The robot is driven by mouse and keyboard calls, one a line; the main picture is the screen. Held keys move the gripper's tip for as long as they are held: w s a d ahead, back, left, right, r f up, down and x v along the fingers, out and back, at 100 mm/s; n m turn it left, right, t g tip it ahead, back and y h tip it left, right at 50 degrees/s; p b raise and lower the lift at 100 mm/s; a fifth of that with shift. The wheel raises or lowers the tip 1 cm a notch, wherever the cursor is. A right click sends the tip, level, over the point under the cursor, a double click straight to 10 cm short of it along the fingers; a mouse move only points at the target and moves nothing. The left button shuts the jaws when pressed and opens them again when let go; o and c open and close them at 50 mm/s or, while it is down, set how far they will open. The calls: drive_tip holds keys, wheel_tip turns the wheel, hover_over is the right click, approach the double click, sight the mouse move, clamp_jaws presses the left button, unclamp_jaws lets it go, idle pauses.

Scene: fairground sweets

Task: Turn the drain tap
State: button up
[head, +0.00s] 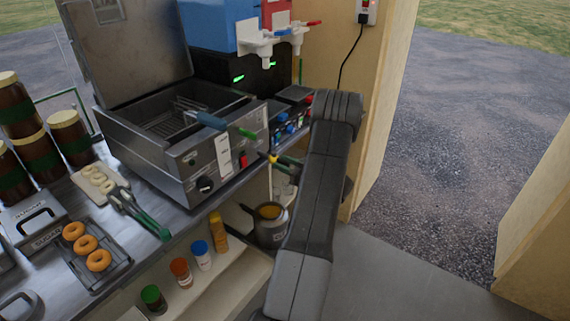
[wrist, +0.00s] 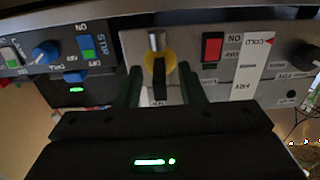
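The drain tap (wrist: 159,62) is on the fryer's front panel in the wrist view. It has a metal spout, a yellow collar and a dark lever. In the head view a small yellow part of it (head: 271,158) shows at the fryer's front right, partly hidden by my arm. My gripper (wrist: 160,76) is open, with one dark green finger on each side of the lever. Gaps show between the fingers and the lever, and I cannot tell whether either touches it.
The fryer (head: 185,135) stands on the counter with its lid up. A pot (head: 270,228) stands below the tap area. Bottles (head: 202,255) line a lower shelf. Doughnuts (head: 86,243) and tongs (head: 140,212) lie at left. A red switch (wrist: 212,48) sits beside the tap.

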clamp_jaws()
drive_tip(key=shift+m, duration=0.3)
drive_tip(key=m, duration=0.3)
drive_tip(key=shift+m+b, duration=0.4)
drive_tip(key=m, duration=0.4)
drive_tip(key=shift+w+d+m, duration=0.1)
drive_tip(key=shift+m, duration=0.2)
drive_tip(key=m+p, duration=0.1)
drive_tip(key=m, duration=0.3)
drive_tip(key=shift+f+m+p, duration=0.1)
drive_tip(key=shift+m+p, duration=0.75)
drive_tip(key=shift+m, duration=1.65)
